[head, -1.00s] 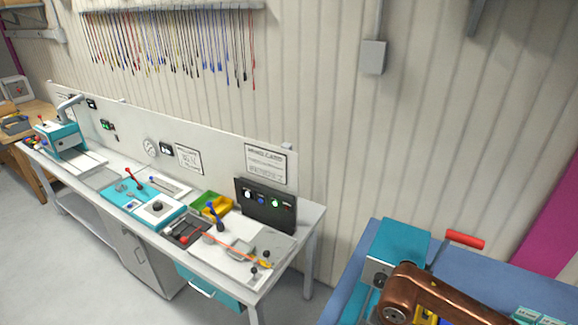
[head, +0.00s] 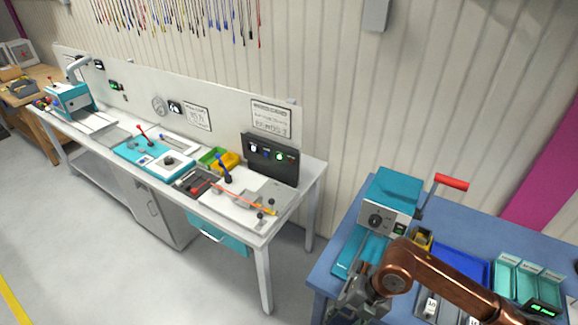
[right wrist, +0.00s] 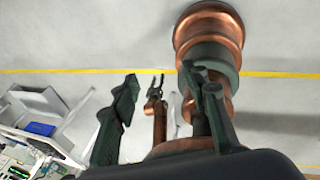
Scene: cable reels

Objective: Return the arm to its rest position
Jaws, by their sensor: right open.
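My right arm (head: 440,280) is copper-coloured and comes in from the lower right in the head view. Its grey gripper (head: 352,304) is low, at the front left edge of the blue-topped bench (head: 325,268); the fingertips are hard to make out there. In the right wrist view my right gripper (right wrist: 162,76) has its two dark fingers well apart, with nothing held and floor behind them. A small copper arm with a grey gripper (right wrist: 155,88), probably my left, shows beyond; its jaws are too small to judge.
A teal press (head: 390,205) with a red handle (head: 451,182) stands on the blue bench beside my arm. A blue tray (head: 461,264) and teal bins (head: 527,280) lie to its right. A long white workbench (head: 225,205) stands left, with clear floor before it.

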